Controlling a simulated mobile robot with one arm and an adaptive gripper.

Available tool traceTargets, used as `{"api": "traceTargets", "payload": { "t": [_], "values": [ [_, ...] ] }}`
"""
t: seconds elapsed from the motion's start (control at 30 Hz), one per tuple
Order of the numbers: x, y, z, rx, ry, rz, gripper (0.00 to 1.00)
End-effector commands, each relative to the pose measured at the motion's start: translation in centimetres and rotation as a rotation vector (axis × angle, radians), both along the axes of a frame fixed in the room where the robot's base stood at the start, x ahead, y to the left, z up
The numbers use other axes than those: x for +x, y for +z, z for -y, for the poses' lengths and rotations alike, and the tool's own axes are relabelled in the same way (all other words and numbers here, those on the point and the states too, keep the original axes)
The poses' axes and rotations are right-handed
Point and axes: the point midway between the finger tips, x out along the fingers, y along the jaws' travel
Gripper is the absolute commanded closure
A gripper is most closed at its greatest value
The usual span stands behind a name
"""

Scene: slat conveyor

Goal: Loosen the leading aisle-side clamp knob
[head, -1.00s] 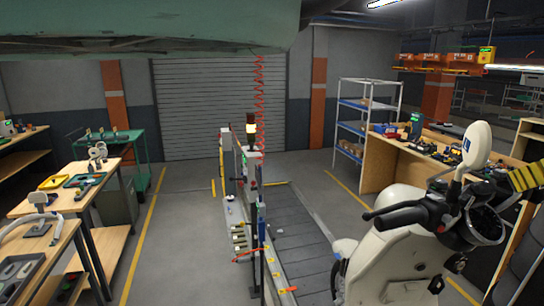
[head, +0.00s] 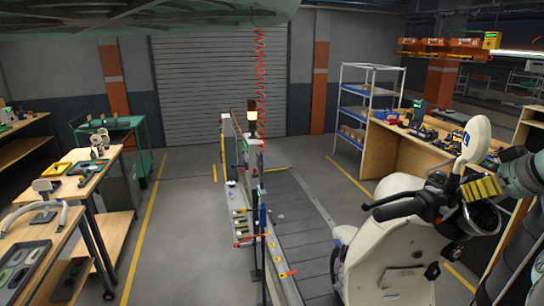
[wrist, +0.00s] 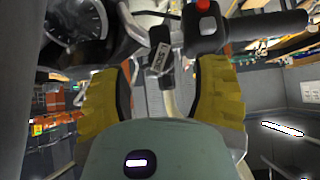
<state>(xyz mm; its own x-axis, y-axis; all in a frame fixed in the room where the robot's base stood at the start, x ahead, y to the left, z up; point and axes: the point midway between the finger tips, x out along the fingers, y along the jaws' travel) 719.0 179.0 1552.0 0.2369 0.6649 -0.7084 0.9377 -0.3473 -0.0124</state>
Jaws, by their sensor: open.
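My gripper (head: 481,188) shows at the right of the head view, beside the handlebar of a cream scooter (head: 395,255). In the wrist view, its two yellow-padded fingers (wrist: 163,98) stand wide apart with nothing clasped. A handlebar grip with a red button (wrist: 205,8), a round gauge (wrist: 78,22) and a dark tag (wrist: 160,58) show beyond the fingers. The scooter stands at the right side of the slat conveyor (head: 300,235). I cannot make out the clamp knob in either view; the scooter hides part of the conveyor's right side.
A post with a lamp (head: 252,115) and an orange lever (head: 288,274) stand along the conveyor's left side. Workbenches (head: 70,205) line the left, and a wooden bench (head: 385,158) and blue-shelved rack (head: 352,112) stand back right. The left floor aisle (head: 185,240) is clear.

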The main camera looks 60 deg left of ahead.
Motion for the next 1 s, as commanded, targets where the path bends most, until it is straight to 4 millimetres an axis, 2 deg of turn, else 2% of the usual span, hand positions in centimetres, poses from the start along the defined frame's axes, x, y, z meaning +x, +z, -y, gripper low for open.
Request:
{"api": "traceTargets", "payload": {
  "t": [0.07,0.3,0.7,0.73,1.0],
  "values": [
    [-0.1,-0.3,-1.3,-0.001,0.009,-0.009,0.38],
    [0.7,-1.9,-2.6,0.000,0.008,-0.001,0.38],
    [0.8,-2.6,-2.8,0.000,0.006,0.003,0.38],
    [0.8,-2.6,-2.8,0.000,0.006,0.003,0.35],
    [0.8,-2.5,-2.8,0.000,0.004,0.003,0.63]
  ]
}}
